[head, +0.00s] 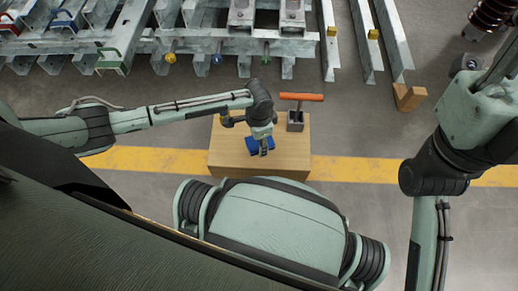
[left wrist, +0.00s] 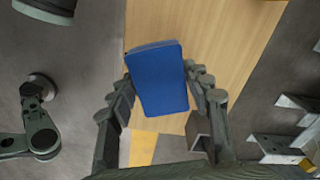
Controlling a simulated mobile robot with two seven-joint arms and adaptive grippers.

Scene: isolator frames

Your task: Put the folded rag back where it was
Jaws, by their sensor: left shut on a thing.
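The folded rag (head: 253,146) is a blue, flat, rounded rectangle over the top of a small wooden table (head: 228,163). In the left wrist view the folded rag (left wrist: 158,78) fills the space between the two dark fingers of my left gripper (left wrist: 164,86). My left gripper (head: 264,146) points down over the table in the head view and is shut on the rag. I cannot tell whether the rag touches the tabletop or hangs just above it. My right arm shows at the right, but its gripper is out of view.
A grey holder (head: 295,122) with an orange-handled tool (head: 301,97) stands at the table's back right corner. Galvanised steel frames (head: 225,45) lie behind the table, with loose beams (head: 365,40) at the right. A yellow line (head: 360,169) crosses the open grey floor.

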